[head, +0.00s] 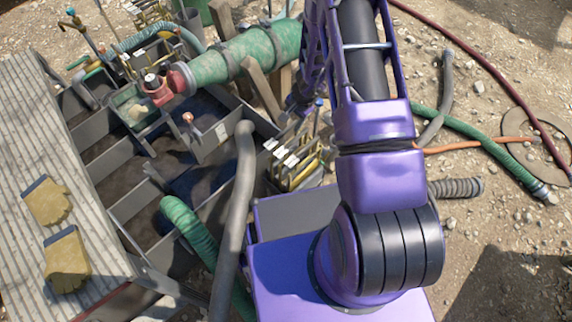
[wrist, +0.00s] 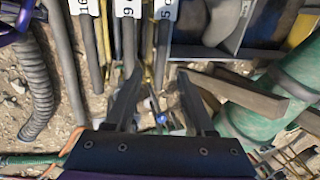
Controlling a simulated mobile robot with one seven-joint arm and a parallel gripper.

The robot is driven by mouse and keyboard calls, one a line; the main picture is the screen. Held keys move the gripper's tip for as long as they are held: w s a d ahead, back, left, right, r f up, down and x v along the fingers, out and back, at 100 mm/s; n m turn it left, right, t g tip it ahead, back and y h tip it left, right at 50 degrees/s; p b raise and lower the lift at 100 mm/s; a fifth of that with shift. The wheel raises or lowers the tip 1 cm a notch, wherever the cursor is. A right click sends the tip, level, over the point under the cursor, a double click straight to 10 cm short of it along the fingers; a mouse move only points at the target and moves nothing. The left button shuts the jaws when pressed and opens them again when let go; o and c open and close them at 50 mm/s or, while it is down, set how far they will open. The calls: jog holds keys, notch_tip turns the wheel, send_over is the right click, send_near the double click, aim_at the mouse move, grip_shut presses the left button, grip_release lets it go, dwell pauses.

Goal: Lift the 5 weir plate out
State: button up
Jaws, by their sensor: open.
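The plate labelled 5 (wrist: 165,11) stands in a row of upright plates at the top of the wrist view, its white label cut by the frame edge. Plates labelled 16 (wrist: 83,6) and what looks like 6 or 9 (wrist: 127,8) stand to its left. My gripper (wrist: 160,73) is open, with nothing between its fingers. Its fingertips show just below the 5 plate's label; I cannot tell the gap to the plate. In the head view the plate rack (head: 296,160) stands beside the tank, its numbers too small to read. My gripper is not clear there.
The divided tank (head: 115,158) lies left of the rack. A green pipe (wrist: 285,85) and a wooden post (wrist: 235,95) are close on the right of my gripper. Gloves (head: 46,201) lie on the ribbed deck (head: 25,130).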

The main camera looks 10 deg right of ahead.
jog(key=x, duration=1)
jog(key=shift+b, duration=0.4)
grip_shut()
jog(key=shift+w, duration=0.1)
dwell(0.8)
